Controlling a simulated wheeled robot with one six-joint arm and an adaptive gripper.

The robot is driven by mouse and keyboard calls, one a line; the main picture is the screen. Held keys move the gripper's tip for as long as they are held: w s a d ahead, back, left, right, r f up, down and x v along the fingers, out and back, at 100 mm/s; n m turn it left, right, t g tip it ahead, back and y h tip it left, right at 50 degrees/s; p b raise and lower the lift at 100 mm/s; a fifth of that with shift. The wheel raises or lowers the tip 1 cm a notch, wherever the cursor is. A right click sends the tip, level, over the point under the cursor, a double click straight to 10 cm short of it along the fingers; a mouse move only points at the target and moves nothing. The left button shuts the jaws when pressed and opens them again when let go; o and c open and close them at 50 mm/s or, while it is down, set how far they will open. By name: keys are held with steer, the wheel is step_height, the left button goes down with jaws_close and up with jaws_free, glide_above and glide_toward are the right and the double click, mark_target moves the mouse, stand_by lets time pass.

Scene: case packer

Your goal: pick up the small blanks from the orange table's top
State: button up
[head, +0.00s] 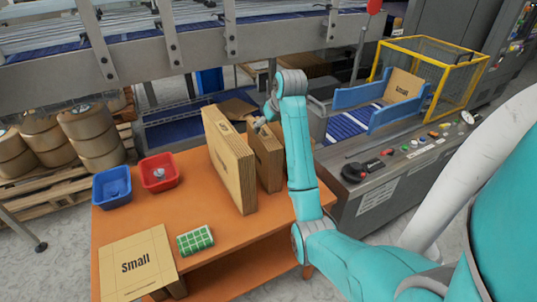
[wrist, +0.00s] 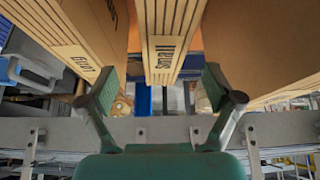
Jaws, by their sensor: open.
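The small blanks (head: 265,158) stand upright as a brown stack on the orange table (head: 215,245), toward its back right. In the wrist view, a stack edge marked "Small" (wrist: 165,45) lies ahead, between the lines of my two fingers. My gripper (wrist: 160,88) is open, one finger on each side of that stack's line, with nothing held. In the head view, my gripper (head: 260,124) is at the top of the small stack, partly hidden by my arm. I cannot tell whether the fingers touch the cardboard.
A taller blank stack (head: 230,160) stands just left, its labelled edge (wrist: 75,50) close to my left finger. Brown cardboard (wrist: 262,45) is close on the right. The table also holds blue (head: 112,188) and red (head: 160,172) bins, a green item (head: 195,240) and a "Small" carton (head: 137,264).

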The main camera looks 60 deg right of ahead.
mark_target(266, 133)
steer(key=x, duration=0.4)
steer(key=shift+d, duration=0.1)
steer(key=x, duration=0.5)
steer(key=shift+w, duration=0.25)
steer(key=shift+f, duration=0.3)
stand_by(0.4)
jaws_close()
steer(key=shift+r, duration=0.1)
